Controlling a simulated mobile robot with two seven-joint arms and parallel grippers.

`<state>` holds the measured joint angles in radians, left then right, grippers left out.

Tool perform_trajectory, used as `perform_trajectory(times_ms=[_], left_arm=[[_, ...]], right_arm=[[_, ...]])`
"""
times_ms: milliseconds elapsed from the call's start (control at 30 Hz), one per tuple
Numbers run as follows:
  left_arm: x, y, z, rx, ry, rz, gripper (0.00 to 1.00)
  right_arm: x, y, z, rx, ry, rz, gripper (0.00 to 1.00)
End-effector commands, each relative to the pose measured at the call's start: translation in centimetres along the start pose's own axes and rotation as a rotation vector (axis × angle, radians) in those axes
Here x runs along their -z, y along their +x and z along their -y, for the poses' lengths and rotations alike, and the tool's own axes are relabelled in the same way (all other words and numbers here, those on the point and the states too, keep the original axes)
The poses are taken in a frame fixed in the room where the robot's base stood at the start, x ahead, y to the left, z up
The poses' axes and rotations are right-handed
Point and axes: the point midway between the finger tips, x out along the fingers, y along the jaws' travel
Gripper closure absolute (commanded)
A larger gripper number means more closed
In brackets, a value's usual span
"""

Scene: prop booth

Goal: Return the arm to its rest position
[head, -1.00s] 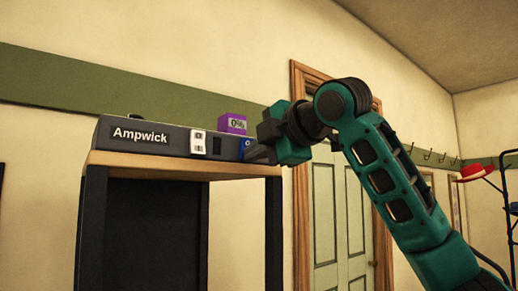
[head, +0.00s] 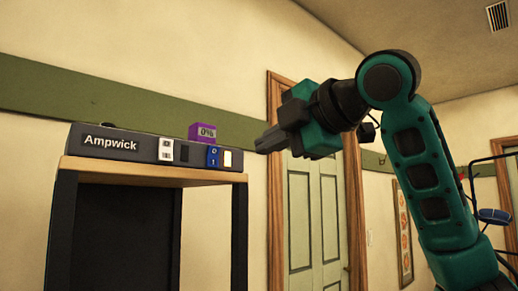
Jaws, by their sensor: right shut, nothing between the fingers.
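My right gripper (head: 270,139) is shut and empty. It hangs in the air to the right of a dark box labelled Ampwick (head: 125,145), apart from it in the picture. My right arm (head: 430,165) rises from the lower right and bends at the top toward the gripper. The Ampwick box lies on a wooden-topped stand (head: 150,172). Its front has a white switch (head: 166,149), a blue switch (head: 213,156) and a lit pale yellow panel (head: 228,159). A purple block reading 0% (head: 205,132) sits on top. My left gripper is not in view.
A pale green door (head: 315,215) in a wooden frame stands behind my right gripper. A dark rack (head: 490,200) with a blue item is at the right edge. A picture (head: 403,235) hangs on the wall. The air between the stand and my arm looks clear.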

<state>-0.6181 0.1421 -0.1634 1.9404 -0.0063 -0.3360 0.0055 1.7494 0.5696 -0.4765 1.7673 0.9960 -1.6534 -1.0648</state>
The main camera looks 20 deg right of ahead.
Motion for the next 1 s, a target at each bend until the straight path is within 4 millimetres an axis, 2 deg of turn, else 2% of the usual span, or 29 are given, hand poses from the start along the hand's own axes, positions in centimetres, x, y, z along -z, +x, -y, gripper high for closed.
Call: perform_trajectory(times_ms=[500, 633, 767, 900, 1000], left_arm=[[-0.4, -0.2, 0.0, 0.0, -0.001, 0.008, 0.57], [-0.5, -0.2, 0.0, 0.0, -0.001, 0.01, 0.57], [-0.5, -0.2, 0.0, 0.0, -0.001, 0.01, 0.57], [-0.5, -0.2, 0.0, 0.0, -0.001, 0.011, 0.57], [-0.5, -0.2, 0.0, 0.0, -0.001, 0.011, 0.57]], right_arm=[[0.0, -0.1, 0.0, 0.0, -0.001, 0.0, 1.0], [0.0, 0.8, 0.9, 0.015, 0.014, -0.001, 1.0], [-0.1, 4.0, 4.5, 0.07, 0.081, -0.001, 1.0], [-0.1, 8.3, 11.1, 0.156, 0.208, 0.007, 1.0], [0.0, 10.6, 16.1, 0.213, 0.307, 0.02, 1.0]])
